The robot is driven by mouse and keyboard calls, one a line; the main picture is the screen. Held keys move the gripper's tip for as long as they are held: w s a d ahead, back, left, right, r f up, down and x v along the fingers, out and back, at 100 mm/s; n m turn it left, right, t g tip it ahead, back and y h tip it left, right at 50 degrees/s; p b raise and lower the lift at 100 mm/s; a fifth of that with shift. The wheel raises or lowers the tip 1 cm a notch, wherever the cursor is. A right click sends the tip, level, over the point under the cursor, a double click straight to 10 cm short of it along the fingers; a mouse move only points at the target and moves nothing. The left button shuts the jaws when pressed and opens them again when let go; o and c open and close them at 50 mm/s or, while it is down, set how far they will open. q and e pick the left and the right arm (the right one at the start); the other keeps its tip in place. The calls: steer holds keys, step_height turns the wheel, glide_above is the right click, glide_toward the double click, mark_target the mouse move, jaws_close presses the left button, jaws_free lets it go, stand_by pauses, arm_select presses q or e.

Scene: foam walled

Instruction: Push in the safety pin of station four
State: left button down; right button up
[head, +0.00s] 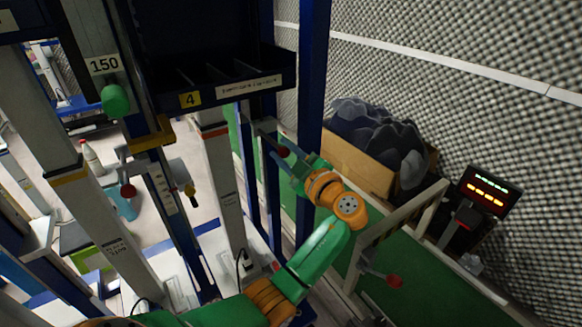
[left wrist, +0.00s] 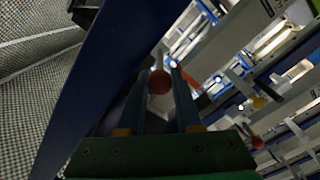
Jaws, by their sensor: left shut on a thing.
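The station four sign (head: 190,99) is a yellow label on a dark shelf bin at the top centre of the head view. Just below and right of it, a red round knob (head: 283,152), seemingly the safety pin's head, sits by a blue upright. My left gripper (head: 285,150) is at this knob, its green and orange arm reaching up from below. In the left wrist view the red knob (left wrist: 159,82) lies between the two fingers (left wrist: 162,90), which are shut on it. The pin's shaft and hole are hidden. My right gripper is not in view.
Blue posts (head: 312,80) and the dark bin (head: 230,80) stand close around the gripper. A cardboard box (head: 358,160) of dark foam and a lit display (head: 487,190) stand at right by the foam wall.

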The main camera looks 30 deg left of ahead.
arm_select(q)
steer(key=shift+w+a+f, duration=0.15)
steer(key=shift+a+f, duration=0.05)
steer(key=shift+a, duration=0.3)
steer(key=shift+r, duration=0.2)
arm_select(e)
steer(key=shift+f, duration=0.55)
arm_select(q)
steer(key=c, duration=0.9)
jaws_free()
steer(key=shift+a, duration=0.1)
steer(key=shift+o, duration=0.2)
steer(key=b+v, duration=0.1)
steer(key=v, duration=0.2)
steer(key=b+v, duration=0.2)
steer(key=v, duration=0.1)
steer(key=shift+d+f, duration=0.2)
steer(key=shift+d, duration=0.05)
steer(key=shift+d+r, duration=0.1)
steer(key=shift+d, duration=0.2)
steer(key=shift+r, duration=0.1)
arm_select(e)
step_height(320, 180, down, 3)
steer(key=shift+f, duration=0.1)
